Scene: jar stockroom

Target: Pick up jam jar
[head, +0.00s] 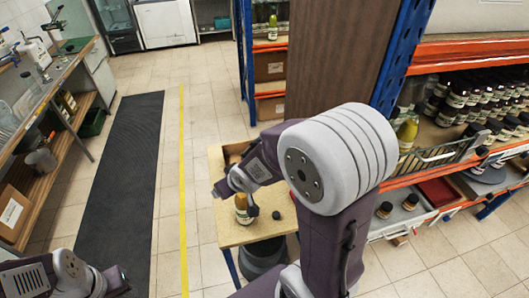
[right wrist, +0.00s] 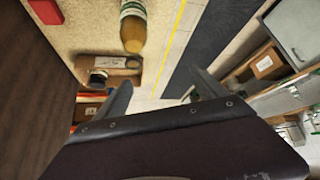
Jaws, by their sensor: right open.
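My right gripper (head: 235,196) is over the small wooden table. In the right wrist view my right gripper (right wrist: 162,82) is open, with nothing between its fingers. A jar with yellow contents and a pale label (head: 242,208) stands on the table by the gripper. It also shows at the top of the right wrist view (right wrist: 132,28), beyond the fingers. A small dark-lidded jar (right wrist: 98,76) shows near the left finger; I cannot tell its contents or which is the jam jar. My left gripper (head: 115,281) is at the lower left, its fingers unclear.
The wooden table top (head: 228,234) also bears a small dark round thing (head: 276,215). At the right, a shelf holds several dark jars (head: 465,98) and a wire basket (head: 440,155). A tall brown panel (head: 325,55) stands behind my right arm. The floor mat (head: 125,180) at the left is clear.

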